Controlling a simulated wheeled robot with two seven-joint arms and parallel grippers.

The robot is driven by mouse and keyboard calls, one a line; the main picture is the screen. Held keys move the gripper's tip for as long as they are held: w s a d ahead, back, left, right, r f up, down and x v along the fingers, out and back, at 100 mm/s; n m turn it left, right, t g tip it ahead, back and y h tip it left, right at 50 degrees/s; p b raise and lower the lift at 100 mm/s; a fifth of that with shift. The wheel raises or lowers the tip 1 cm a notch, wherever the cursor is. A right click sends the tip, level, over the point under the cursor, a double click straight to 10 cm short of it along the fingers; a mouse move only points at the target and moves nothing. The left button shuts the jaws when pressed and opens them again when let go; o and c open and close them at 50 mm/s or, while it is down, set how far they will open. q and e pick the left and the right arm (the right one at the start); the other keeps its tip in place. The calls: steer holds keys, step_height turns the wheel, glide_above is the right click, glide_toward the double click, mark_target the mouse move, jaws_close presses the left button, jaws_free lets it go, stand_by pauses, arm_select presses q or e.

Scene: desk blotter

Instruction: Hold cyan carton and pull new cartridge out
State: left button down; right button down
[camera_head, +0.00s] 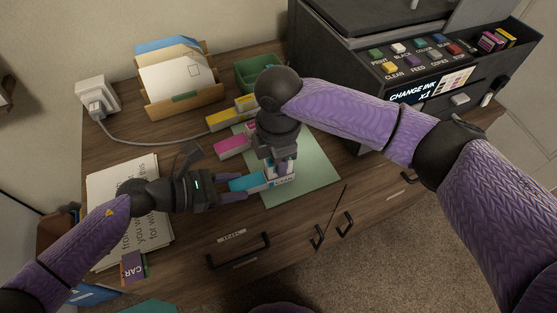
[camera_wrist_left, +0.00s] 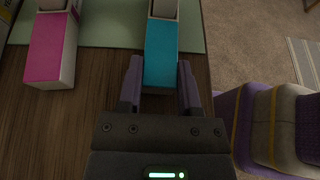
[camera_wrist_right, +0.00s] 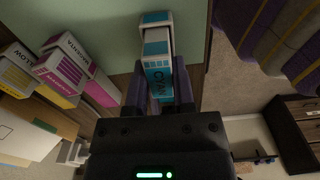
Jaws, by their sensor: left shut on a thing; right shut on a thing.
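The cyan carton (camera_head: 247,183) lies near the left front edge of the green mat, its plain cyan face up in the left wrist view (camera_wrist_left: 161,50). My left gripper (camera_head: 232,191) is shut on the carton from the left, one finger along each side. My right gripper (camera_head: 277,165) reaches down from above at the carton's right end. It is shut on a white-and-cyan piece marked CYAN (camera_wrist_right: 157,82), which looks like the new cartridge. Its fingers partly hide it, and how far it stands out of the carton is hard to tell.
A magenta carton (camera_head: 232,146) and yellow cartons (camera_head: 221,120) lie behind the cyan one. The green mat (camera_head: 313,170) is clear to the right. A printer (camera_head: 385,75), green bin (camera_head: 246,77), letter holder (camera_head: 180,102) and paper stack (camera_head: 112,185) surround it.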

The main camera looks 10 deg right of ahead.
steer(key=shift+r, duration=2.65)
steer(key=shift+r, duration=0.1)
steer(key=shift+r, duration=1.4)
arm_select(q)
steer(key=shift+c, duration=1)
jaws_free()
steer(key=v, duration=1.2)
steer(key=shift+a, duration=0.2)
arm_select(e)
steer(key=shift+a, duration=0.1)
